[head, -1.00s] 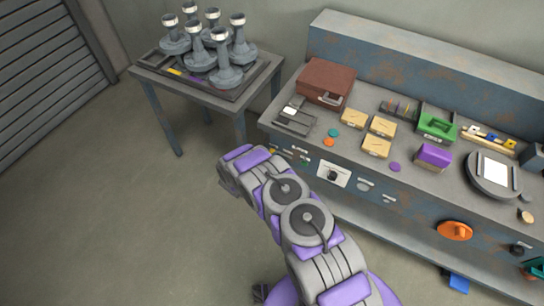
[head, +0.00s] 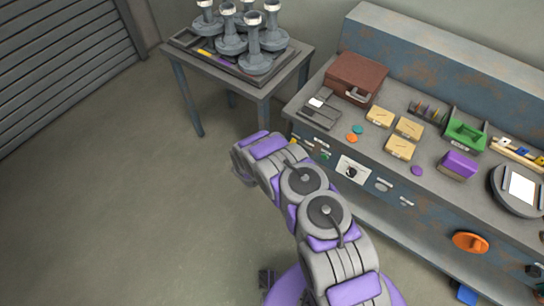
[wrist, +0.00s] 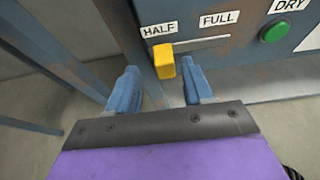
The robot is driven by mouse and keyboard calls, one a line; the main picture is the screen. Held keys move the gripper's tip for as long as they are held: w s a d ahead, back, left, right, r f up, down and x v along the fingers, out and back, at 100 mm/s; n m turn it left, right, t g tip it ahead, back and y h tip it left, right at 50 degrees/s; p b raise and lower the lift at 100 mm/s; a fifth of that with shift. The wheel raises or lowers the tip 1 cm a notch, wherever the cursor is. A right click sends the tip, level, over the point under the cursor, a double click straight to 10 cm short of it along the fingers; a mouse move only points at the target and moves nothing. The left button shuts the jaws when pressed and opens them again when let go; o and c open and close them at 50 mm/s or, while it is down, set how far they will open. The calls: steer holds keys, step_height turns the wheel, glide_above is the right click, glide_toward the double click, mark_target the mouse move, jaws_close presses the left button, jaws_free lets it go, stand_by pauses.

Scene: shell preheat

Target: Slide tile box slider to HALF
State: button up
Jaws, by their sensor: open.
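The yellow slider (wrist: 164,62) stands out from the panel under the HALF label (wrist: 158,30), at the left end of its slot in the wrist view. The slot (wrist: 205,42) runs right, below the FULL label (wrist: 219,20). My gripper (wrist: 160,82) is open, with one blue finger on each side of the slider's lower end. The left finger shows a clear gap; I cannot tell whether the right finger touches it. In the head view my arm hides the gripper, and only a small bit of yellow (head: 294,140) shows by the panel.
A green button (wrist: 275,29) under the DRY label lies right of the slot. A blue table leg (wrist: 45,55) is at the left. In the head view, a side table (head: 180,45) carries several grey pieces. The bench top (head: 340,131) holds a brown case (head: 355,77) and tan boxes.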

steer(key=p+v, duration=0.2)
steer(key=v, duration=1.2)
steer(key=shift+s+a+p, duration=0.15)
steer(key=shift+a+p, duration=0.15)
steer(key=shift+p, duration=0.1)
steer(key=shift+r, duration=0.1)
